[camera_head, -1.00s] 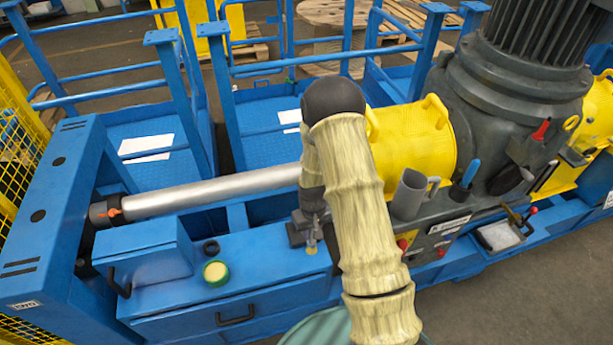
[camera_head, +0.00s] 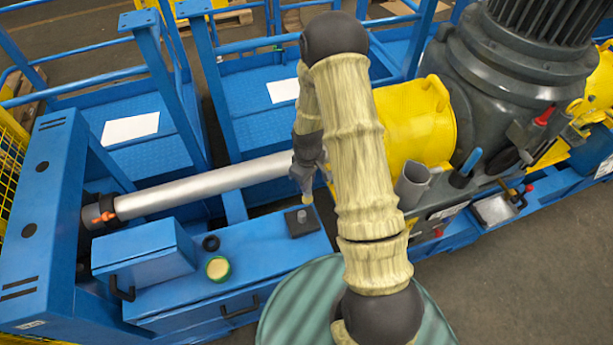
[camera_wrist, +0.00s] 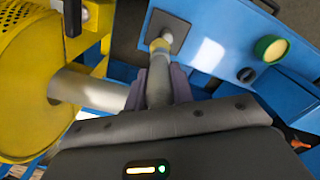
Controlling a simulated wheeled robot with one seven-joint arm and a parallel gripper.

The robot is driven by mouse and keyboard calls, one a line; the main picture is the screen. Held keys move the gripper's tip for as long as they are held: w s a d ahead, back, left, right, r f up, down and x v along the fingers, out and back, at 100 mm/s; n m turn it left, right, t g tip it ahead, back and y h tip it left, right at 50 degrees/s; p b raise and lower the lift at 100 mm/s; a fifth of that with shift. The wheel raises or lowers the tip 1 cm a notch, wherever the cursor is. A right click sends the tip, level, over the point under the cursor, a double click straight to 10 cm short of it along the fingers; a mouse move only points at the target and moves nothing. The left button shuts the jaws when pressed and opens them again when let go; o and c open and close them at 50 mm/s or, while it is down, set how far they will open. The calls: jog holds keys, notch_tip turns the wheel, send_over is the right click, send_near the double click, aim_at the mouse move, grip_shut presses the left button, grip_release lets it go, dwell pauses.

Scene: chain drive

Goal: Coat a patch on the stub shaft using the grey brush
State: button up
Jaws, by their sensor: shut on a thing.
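My gripper (camera_head: 305,176) is shut on the grey brush (camera_head: 307,198) and holds it with its pale bristle end down, above a dark square stand (camera_head: 300,223). In the wrist view, the brush (camera_wrist: 157,72) sits between the fingers of my gripper (camera_wrist: 161,86), its tip over the stand (camera_wrist: 166,28). The silver stub shaft (camera_head: 205,185) runs level across the drive frame, left of and behind my gripper. Its right part is hidden by my arm in the head view. It also shows in the wrist view (camera_wrist: 93,90), beside the yellow housing.
A round yellow housing (camera_head: 412,125) and a dark grey motor (camera_head: 515,95) stand at the right. An open green-rimmed tin (camera_head: 218,268) and a black ring (camera_head: 211,243) lie on the blue deck (camera_head: 265,263). A blue box (camera_head: 145,255) stands left. Blue rails (camera_head: 235,48) stand behind.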

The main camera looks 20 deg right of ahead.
aim_at(307, 194)
notch_tip(307, 194, down, 8)
jog(key=b, duration=0.5)
jog(key=shift+r, duration=0.2)
jog(key=shift+a+f, duration=0.15)
jog(key=shift+f, duration=0.05)
jog(key=shift+w+d+r+p, duration=0.15)
jog(key=shift+r+p, duration=0.15)
jog(key=shift+r, duration=0.3)
jog(key=shift+s+d+r+p, duration=0.1)
jog(key=shift+r+p, duration=0.15)
jog(key=shift+r, duration=0.3)
jog(key=shift+r+p, duration=1.95)
jog(key=shift+r, duration=0.9)
jog(key=shift+f, duration=0.1)
